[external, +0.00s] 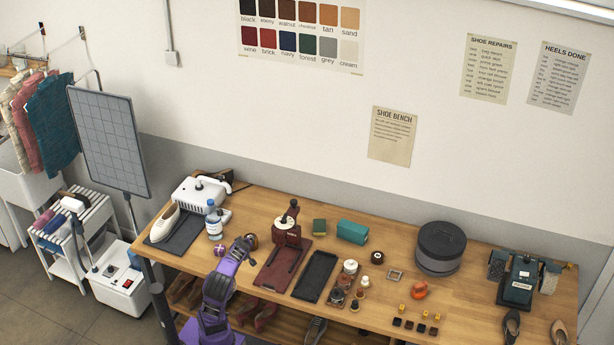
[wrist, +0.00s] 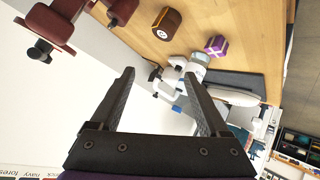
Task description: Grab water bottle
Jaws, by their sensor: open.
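The water bottle (external: 214,228), pale with a blue band and blue top, stands upright near the left end of the wooden bench in the external view. In the wrist view, a pale, bluish form (wrist: 203,59) beyond the right fingertip appears to be the bottle, partly merged with white equipment behind it. My gripper (wrist: 159,73) is open, with nothing between its two dark fingers. In the external view my purple arm reaches up over the bench's front edge, just right of the bottle; the fingers are hard to make out there.
Close by are a purple item (wrist: 216,45), a brown round item (wrist: 165,22) and a dark red press (external: 287,232). A white machine (external: 196,192) stands behind the bottle. Bench space beyond the press is partly clear.

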